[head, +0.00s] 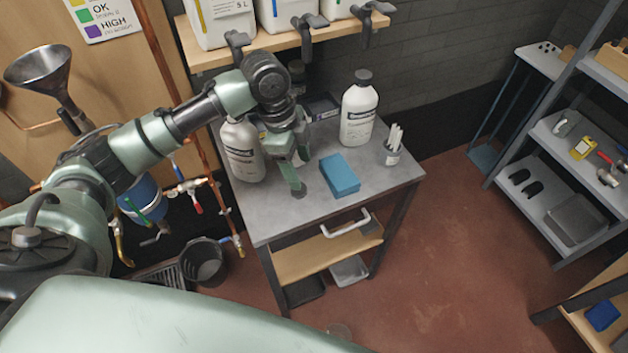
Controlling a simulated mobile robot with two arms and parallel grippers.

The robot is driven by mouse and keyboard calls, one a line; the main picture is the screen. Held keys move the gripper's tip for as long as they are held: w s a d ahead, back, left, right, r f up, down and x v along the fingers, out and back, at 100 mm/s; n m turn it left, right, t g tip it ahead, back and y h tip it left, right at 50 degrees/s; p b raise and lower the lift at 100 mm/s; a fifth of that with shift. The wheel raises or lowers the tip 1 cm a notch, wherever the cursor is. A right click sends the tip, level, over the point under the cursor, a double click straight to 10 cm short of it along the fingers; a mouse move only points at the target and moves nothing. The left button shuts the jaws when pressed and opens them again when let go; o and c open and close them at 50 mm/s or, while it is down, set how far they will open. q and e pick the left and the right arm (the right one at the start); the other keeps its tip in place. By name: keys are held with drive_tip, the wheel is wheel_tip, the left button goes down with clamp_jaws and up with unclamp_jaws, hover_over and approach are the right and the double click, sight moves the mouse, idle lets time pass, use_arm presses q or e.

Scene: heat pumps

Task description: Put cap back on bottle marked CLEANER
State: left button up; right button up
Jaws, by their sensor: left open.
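Two white bottles stand upright on the grey table (275,222). The right bottle (358,117) wears a dark cap. Both labels are too small to read for certain. A small dark round thing, which looks like a loose cap (304,193), lies on the table in front of the left bottle. My left gripper (297,167) is open and points down just above and behind this round thing, right of the left bottle. My right gripper is not in view.
A blue block (340,175) and a cup of white sticks (392,150) stand on the table's right part. A dark tray (322,107) lies at the back. A shelf with white canisters (222,22) overhangs the table's rear. The table's front strip is clear.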

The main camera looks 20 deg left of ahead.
sight(301, 194)
use_arm(q)
drive_tip(key=shift+s+a+r+m+y, duration=0.15)
drive_tip(key=shift+a+m+y, duration=0.25)
drive_tip(key=shift+a+m, duration=0.35)
drive_tip(key=shift+a, duration=0.1)
drive_tip(key=shift+d+f, duration=0.25)
drive_tip(key=shift+f, duration=1.05)
drive_tip(key=shift+f, duration=0.1)
drive_tip(key=f, duration=0.1)
drive_tip(key=f+p, duration=0.1)
drive_tip(key=f, duration=0.1)
drive_tip(key=f+p, duration=0.1)
drive_tip(key=shift+d+f, duration=0.15)
drive_tip(key=shift+d, duration=0.1)
drive_tip(key=shift+f, duration=0.35)
